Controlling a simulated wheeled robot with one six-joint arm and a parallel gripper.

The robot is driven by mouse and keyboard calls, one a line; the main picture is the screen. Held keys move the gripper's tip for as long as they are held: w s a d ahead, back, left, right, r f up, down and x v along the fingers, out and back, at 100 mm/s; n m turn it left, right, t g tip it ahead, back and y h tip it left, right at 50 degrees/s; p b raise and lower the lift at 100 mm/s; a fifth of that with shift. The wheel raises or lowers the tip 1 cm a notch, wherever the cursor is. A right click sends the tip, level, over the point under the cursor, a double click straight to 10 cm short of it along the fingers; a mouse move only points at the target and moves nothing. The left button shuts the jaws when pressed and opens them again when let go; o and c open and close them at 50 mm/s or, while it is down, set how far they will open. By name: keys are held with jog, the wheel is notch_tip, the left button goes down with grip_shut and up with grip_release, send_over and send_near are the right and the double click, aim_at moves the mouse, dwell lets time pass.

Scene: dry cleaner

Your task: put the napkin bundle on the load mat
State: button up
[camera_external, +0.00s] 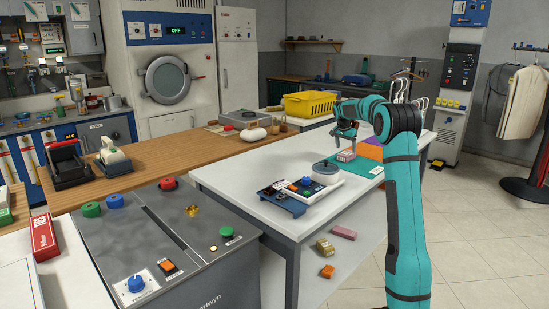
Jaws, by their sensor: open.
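A small pink block-like item (346,156) lies on the white table, just below my gripper; it may be the napkin bundle, but it is too small to tell. A teal mat (362,168) with a pale label lies flat beside it, partly hidden behind my arm; it may be the load mat. My gripper (345,145) points down above the pink item. It is open, with no object visibly held. Whether its fingertips touch or surround the item cannot be told.
A grey round-topped device (325,171) and a blue tray of parts (284,197) stand left of the mat. An orange-and-purple item (370,151) is behind it. A yellow basket (309,105) stands farther back.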

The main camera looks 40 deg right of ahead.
jog(key=v, duration=0.7)
jog(key=shift+r, duration=0.2)
jog(key=shift+a, duration=0.2)
jog(key=s+a+r+n+t, duration=0.25)
jog(key=a+r, duration=0.25)
jog(key=a, duration=0.7)
jog(key=s+a+r+n+t+h, duration=0.1)
jog(key=a+r+n+t, duration=0.2)
jog(key=a+r, duration=0.55)
jog(key=s+a+r+n+t, duration=0.1)
jog(key=a+r+n+t, duration=0.2)
jog(key=a, duration=1.1)
jog(key=s+a+n+t+y, duration=0.4)
jog(key=s+a+n+t, duration=0.5)
jog(key=s+a, duration=1.5)
jog(key=shift+s+a, duration=0.35)
jog(key=shift+s, duration=0.35)
jog(key=shift+f+n, duration=0.1)
jog(key=shift+n, duration=0.15)
